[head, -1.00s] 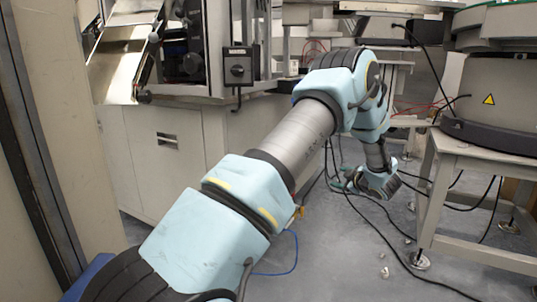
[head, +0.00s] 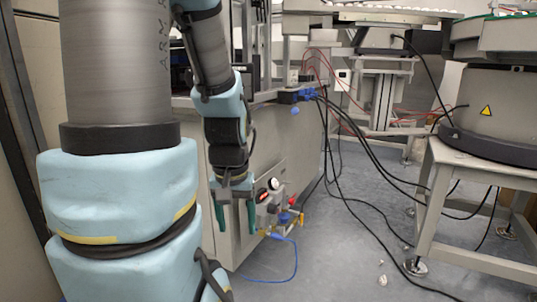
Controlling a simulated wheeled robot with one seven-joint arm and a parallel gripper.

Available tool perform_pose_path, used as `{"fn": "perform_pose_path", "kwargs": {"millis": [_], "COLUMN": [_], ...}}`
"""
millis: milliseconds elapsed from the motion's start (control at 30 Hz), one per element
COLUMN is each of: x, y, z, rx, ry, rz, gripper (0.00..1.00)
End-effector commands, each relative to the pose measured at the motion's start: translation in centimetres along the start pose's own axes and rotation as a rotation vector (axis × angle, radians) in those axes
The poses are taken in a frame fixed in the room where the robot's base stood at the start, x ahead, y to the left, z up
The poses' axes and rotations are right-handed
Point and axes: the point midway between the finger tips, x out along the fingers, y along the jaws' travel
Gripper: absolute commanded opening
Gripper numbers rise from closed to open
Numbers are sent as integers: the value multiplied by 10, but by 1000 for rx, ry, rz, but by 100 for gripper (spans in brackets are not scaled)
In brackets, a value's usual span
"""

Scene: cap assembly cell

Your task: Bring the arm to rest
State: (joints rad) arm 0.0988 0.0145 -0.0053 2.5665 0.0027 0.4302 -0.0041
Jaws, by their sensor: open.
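My arm stands up close in the left part of the head view, with its light blue and grey links filling much of that side. The forearm hangs down beside the upper arm. My gripper (head: 236,222) points downward at its end. Its two green fingers are apart, with nothing between them. It hangs in front of the grey cabinet side, left of a small gauge and valve unit (head: 277,205).
A grey machine cabinet (head: 285,150) stands behind my gripper. A round feeder (head: 495,105) sits on a grey table (head: 470,165) at the right. Black cables (head: 345,200) run down to the floor. Open grey floor (head: 340,265) lies in the middle.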

Motion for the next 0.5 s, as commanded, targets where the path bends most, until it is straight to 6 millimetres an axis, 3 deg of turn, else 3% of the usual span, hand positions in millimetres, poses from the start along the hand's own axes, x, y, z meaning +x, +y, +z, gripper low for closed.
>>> {"fn": "perform_pose_path", "kwargs": {"millis": [33,267,500], "x": [-20,-73,-146], "y": [1,2,2], "z": [-4,-13,-23], "rx": [0,-2,-3], "ry": [4,6,8], "rz": [1,3,4], "gripper": [68,68,68]}}
